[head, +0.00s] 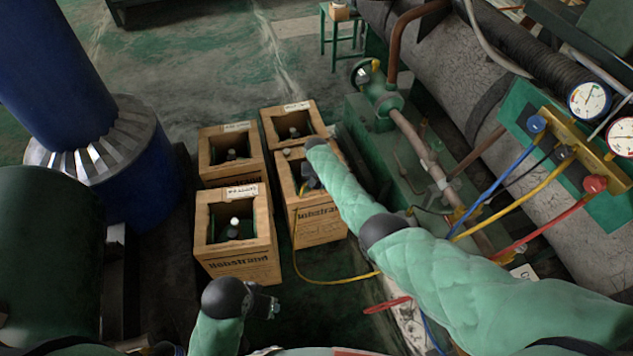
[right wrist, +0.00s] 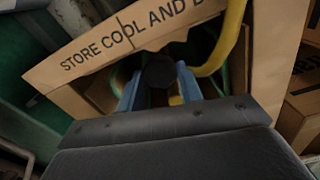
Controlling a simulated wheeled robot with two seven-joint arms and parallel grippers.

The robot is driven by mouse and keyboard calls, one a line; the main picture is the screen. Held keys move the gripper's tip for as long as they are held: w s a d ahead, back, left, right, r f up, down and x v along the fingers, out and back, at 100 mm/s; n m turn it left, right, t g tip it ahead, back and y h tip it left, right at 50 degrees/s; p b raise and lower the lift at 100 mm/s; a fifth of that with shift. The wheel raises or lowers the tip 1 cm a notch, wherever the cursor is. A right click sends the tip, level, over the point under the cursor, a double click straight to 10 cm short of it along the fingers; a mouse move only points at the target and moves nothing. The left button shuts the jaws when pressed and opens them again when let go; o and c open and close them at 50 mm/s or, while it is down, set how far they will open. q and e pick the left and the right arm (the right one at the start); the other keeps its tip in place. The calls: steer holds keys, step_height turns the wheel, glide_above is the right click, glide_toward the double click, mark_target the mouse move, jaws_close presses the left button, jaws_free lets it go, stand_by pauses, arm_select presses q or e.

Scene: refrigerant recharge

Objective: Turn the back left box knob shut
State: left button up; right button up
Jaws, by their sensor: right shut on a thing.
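Several open cardboard boxes stand grouped on the floor in the head view. The back left box (head: 258,168) holds a dark bottle with a pale top (head: 231,154); no gripper is at it. My right gripper (head: 311,184) reaches down into the front right box (head: 320,230), mostly hidden by my arm. In the right wrist view, its blue fingers (right wrist: 158,82) are shut on a dark knob (right wrist: 159,70) inside a box lettered "STORE COOL AND D". My left gripper (head: 264,305) hangs in front of the front left box (head: 240,262), apart from it; its jaw opening is unclear.
A yellow hose (head: 335,281) runs from the front right box along the floor; it also shows in the wrist view (right wrist: 232,40). The back right box (head: 292,110) and green machinery (head: 365,150) stand close by. A gauge manifold (head: 570,145) is at right.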

mark_target(317, 184)
arm_select(q)
steer(key=shift+r, duration=0.1)
arm_select(e)
steer(key=shift+r, duration=0.1)
stand_by(0.3)
steer(key=o, duration=0.7)
step_height(317, 184, up, 7)
steer(key=shift+f+p, duration=0.1)
steer(key=shift+p, duration=0.3)
steer(key=shift+r, duration=0.45)
arm_select(q)
steer(key=shift+s+a+r, duration=0.25)
steer(key=shift+a+r, duration=0.25)
steer(key=shift+r, duration=0.15)
steer(key=shift+f, duration=0.1)
